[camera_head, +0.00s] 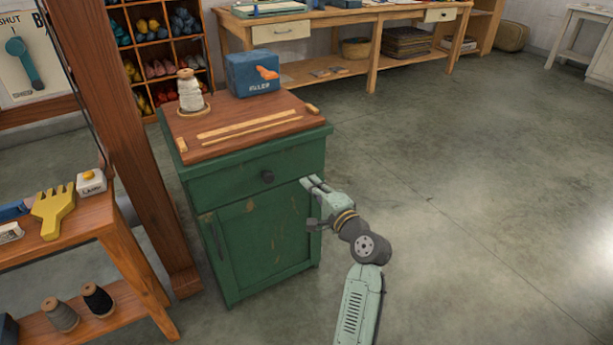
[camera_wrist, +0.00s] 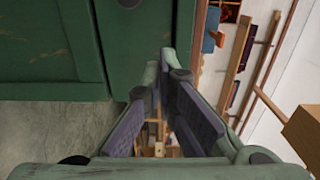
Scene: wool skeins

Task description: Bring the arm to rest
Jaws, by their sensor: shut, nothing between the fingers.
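My gripper (camera_head: 310,184) is at the right front of the green cabinet (camera_head: 262,235), close to its drawer front and right edge. I cannot tell whether it touches the cabinet. In the wrist view the two fingers of my gripper (camera_wrist: 165,75) converge at their tips with nothing held between them. The cabinet's green front (camera_wrist: 50,45) fills the upper left of the wrist view. My arm reaches up from the bottom of the head view.
On the cabinet's wooden top stand a cone of pale yarn (camera_head: 190,92) and a blue box (camera_head: 252,74). A wooden post (camera_head: 130,140) and a low table (camera_head: 92,218) with a yellow comb-like tool (camera_head: 52,212) are at left. The concrete floor (camera_head: 480,180) at right is clear.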

